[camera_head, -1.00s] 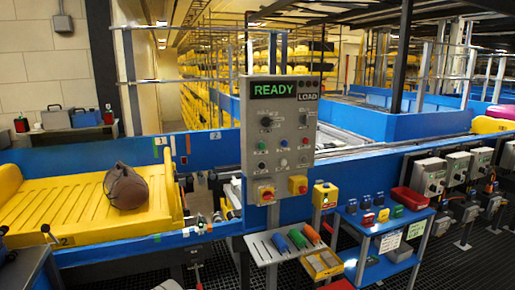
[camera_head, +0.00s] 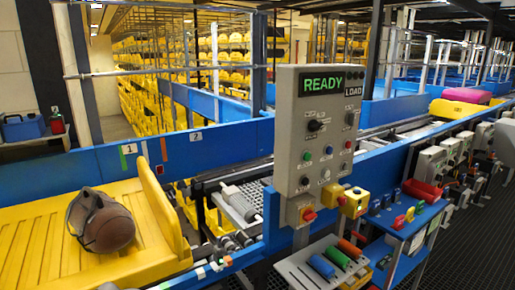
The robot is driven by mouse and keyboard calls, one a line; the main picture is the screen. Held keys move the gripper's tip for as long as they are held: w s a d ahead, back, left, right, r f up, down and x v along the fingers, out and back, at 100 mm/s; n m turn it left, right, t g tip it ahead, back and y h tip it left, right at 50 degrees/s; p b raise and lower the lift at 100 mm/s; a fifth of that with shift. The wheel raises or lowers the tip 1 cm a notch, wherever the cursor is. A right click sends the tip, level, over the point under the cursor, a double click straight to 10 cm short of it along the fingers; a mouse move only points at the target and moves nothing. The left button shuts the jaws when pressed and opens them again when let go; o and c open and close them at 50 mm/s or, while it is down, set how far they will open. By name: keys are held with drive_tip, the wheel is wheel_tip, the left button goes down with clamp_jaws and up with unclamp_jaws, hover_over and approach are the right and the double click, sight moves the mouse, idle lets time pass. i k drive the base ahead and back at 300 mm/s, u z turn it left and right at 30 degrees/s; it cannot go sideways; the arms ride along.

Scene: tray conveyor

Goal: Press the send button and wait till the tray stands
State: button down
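The control panel (camera_head: 318,150) stands upright at the right of centre, with a lit green READY display (camera_head: 323,83) and a LOAD label beside it. I cannot read which one is the send button. The yellow tray (camera_head: 40,220) lies at the left and holds a brown bag (camera_head: 108,222). My gripper is not in view.
A blue side table (camera_head: 408,232) with small coloured items stands right of the panel. A shelf with screwdriver-like handles (camera_head: 322,266) juts out below the panel. Blue conveyor walls (camera_head: 215,155) run behind. Dark grated floor (camera_head: 470,250) is free at the lower right.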

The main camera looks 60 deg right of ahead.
sight(307, 157)
drive_tip(key=i, duration=0.85)
drive_tip(key=z, duration=2.15)
